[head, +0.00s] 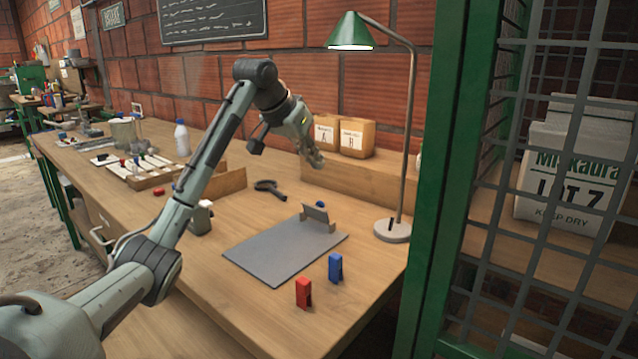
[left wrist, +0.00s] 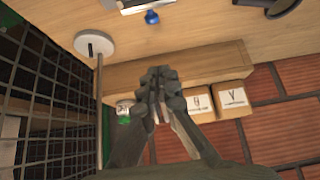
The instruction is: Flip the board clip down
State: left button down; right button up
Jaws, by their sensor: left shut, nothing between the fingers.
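A grey board (head: 275,258) lies flat on the wooden table. Its clip (head: 317,214) is at the board's far edge, with its plate standing up at an angle. A small blue thing shows just behind the clip, and it also shows as a blue knob in the left wrist view (left wrist: 151,17). My left gripper (head: 317,161) is shut and empty, above and behind the clip near the back shelf, apart from it. In the left wrist view its fingers (left wrist: 160,75) are together in front of the shelf. My right gripper is not in view.
A red clip (head: 303,293) and a blue clip (head: 335,268) stand at the board's near right. A lamp (head: 392,230) stands right of it. Paper-labelled boxes (head: 357,138) sit on the back shelf. A green post (head: 440,180) and mesh border the right.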

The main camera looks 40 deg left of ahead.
aim_at(321, 203)
pick_arm(q)
jog(key=w+f, duration=0.1)
jog(key=f, duration=0.2)
jog(key=w+f, duration=0.1)
jog(key=f, duration=0.1)
jog(key=w+f, duration=0.1)
jog(key=f, duration=0.2)
jog(key=shift+w+f+p, duration=0.15)
jog(key=shift+f+p, duration=0.2)
jog(key=shift+s, duration=0.3)
jog(key=shift+s+f, duration=0.1)
jog(key=shift+s, duration=0.1)
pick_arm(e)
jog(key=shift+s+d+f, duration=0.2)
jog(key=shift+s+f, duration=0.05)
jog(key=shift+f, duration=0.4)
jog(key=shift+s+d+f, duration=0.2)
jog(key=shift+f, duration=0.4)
pick_arm(q)
jog(key=shift+w+f, duration=0.1)
jog(key=shift+f, duration=0.05)
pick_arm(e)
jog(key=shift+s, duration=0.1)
